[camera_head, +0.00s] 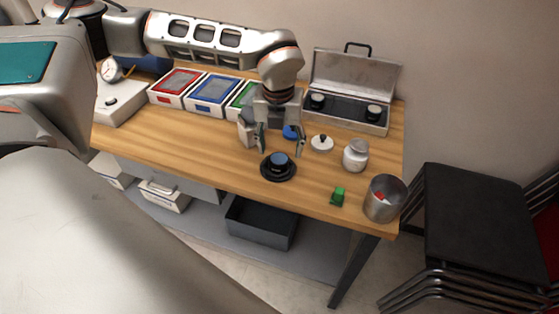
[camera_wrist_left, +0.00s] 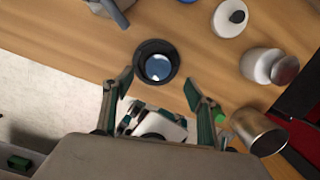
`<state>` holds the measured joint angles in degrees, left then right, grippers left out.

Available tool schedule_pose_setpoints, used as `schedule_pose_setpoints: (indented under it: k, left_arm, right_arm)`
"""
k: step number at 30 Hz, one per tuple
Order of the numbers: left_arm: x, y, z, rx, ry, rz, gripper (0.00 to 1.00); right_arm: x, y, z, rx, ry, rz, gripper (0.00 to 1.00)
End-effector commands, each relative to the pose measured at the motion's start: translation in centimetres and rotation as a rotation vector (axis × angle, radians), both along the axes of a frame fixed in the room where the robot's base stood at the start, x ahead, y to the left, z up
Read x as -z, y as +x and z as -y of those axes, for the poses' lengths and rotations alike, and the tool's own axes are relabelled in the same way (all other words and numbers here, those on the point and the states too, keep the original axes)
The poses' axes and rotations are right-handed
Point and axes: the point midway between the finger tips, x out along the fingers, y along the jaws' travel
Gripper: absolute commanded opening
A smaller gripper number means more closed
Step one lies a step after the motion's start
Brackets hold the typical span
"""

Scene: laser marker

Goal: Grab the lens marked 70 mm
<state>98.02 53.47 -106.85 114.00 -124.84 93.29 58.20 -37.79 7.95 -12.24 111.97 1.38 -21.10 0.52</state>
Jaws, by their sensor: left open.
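A black round lens-like piece (camera_head: 278,175) with a wide dark rim and bluish glass stands on the wooden table near its front edge. In the left wrist view the same piece (camera_wrist_left: 156,47) lies just beyond the fingertips. An open metal case (camera_head: 345,122) at the back right holds two round dark pieces with pale tops, a left one (camera_head: 318,100) and a right one (camera_head: 374,112). No 70 mm marking is readable on any of them. My left gripper (camera_head: 281,150) is open and empty, above and slightly behind the black piece; its fingers (camera_wrist_left: 157,88) show apart. My right gripper is not in view.
A white lid (camera_head: 322,143), a pale jar (camera_head: 355,156), a small green object (camera_head: 338,197) and a metal cup (camera_head: 384,200) stand to the right. Red (camera_head: 180,84), blue (camera_head: 212,92) and green-topped (camera_head: 241,97) trays line the back. Black stacked chairs (camera_head: 480,215) stand beyond the table's right end.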

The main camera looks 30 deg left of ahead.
Motion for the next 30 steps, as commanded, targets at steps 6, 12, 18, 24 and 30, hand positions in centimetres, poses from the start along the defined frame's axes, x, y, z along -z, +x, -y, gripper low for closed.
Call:
schedule_pose_setpoints:
  k: [6, 12, 18, 24, 30]
  left_arm:
    - [2.9, 0.3, -0.8, 0.001, 0.001, -0.001, 0.57]
    - [4.5, 0.5, -0.9, 0.001, 0.000, 0.000, 0.57]
    - [4.5, 0.5, -0.9, 0.001, 0.000, 0.000, 0.57]
    - [4.5, 0.5, -0.9, 0.001, 0.000, 0.000, 0.12]
    - [4.5, 0.5, -0.9, 0.001, -0.001, 0.000, 0.12]
  right_arm:
    - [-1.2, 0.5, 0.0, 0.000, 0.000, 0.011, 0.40]
    - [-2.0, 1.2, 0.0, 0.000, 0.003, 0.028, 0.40]
    - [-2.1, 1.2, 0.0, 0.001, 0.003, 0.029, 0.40]
    - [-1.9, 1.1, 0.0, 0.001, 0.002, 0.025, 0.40]
    - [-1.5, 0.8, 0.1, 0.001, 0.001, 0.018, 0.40]
